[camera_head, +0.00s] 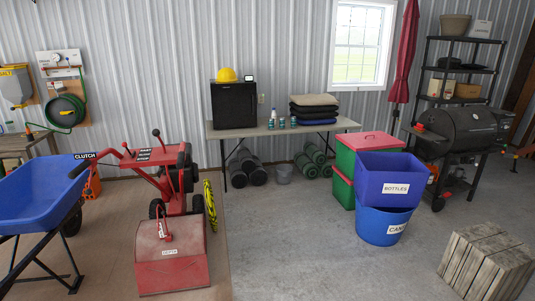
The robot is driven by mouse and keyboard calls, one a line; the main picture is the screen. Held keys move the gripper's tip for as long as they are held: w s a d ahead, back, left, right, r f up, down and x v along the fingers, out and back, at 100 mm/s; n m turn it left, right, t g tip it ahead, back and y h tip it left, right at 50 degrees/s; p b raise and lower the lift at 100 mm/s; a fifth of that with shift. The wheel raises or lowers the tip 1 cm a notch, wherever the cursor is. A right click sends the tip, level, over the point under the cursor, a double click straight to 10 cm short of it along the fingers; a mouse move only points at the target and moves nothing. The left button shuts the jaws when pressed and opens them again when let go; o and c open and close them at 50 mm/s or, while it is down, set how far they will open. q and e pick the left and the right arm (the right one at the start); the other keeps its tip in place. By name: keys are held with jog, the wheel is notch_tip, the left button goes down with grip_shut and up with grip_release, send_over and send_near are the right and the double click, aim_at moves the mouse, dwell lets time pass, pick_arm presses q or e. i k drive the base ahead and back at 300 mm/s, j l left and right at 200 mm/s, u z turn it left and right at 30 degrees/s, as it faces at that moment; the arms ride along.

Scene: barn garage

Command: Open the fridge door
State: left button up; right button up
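A small black fridge (234,106) stands on the left part of a folding table (272,129) against the back wall. Its front faces me and its door looks shut. A yellow hard hat (227,75) and a small dark-framed item (248,78) sit on top of it. The handle is too small to make out. Neither of my grippers is in view.
A red tiller (172,255) and a blue wheelbarrow (32,192) block the left. Red-green crates (370,141), blue bins (384,226) and a wooden crate (488,262) stand right. Bare floor (290,235) lies between.

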aim_at(234, 105)
jog(key=i+l+z, duration=0.35)
jog(key=i, duration=0.35)
jog(key=i+z, duration=0.35)
jog(key=i, duration=2)
jog(key=i+u, duration=0.25)
jog(key=i, duration=0.25)
jog(key=i+l+u, duration=0.25)
jog(key=i, duration=0.2)
jog(key=i+l+u, duration=0.25)
jog(key=i, duration=0.2)
jog(key=i+l+u, duration=0.25)
jog(key=i+l, duration=0.1)
jog(key=i, duration=0.1)
